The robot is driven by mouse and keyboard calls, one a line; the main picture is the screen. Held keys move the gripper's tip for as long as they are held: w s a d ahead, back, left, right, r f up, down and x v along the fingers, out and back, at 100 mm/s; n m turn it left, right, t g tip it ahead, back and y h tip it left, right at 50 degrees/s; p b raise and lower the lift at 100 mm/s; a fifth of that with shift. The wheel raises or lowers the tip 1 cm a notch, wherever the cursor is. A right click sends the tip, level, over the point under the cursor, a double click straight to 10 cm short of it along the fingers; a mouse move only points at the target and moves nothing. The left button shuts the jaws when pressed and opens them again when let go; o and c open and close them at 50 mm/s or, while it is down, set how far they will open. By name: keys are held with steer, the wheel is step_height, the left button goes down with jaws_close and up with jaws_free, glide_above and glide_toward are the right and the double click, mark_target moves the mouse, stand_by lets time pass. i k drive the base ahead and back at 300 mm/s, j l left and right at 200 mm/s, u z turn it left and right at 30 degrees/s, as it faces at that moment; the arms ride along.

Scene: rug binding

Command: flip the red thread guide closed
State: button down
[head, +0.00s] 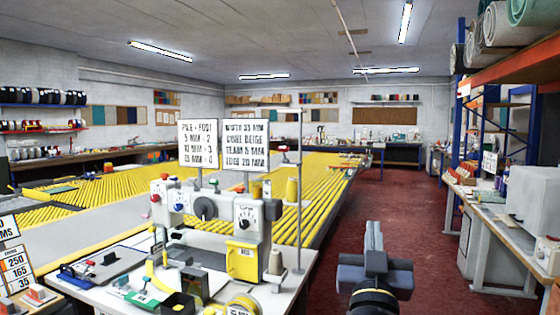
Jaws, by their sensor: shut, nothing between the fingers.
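A white binding machine (215,225) with dials and a yellow front cover (243,261) stands on a white table (280,300) left of centre. A small red part (156,198) shows at the machine's upper left. At this size I cannot tell whether it is the red thread guide or how a guide on the machine stands. My gripper (374,236) is shut and empty. It points up over the red floor, to the right of the machine and apart from it.
A thin upright pole (299,200) rises at the table's right end beside yellow thread cones (291,191). Two sign boards (245,146) stand above the machine. A yellow roller table (120,187) lies behind. The red floor (345,210) is clear toward the back; shelving and benches line the right.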

mark_target(284, 149)
steer(key=i+j+z, duration=0.1)
steer(key=i+j, duration=0.6)
steer(key=i+j+z, duration=0.1)
steer(key=i+j, duration=0.6)
steer(key=j, duration=0.2)
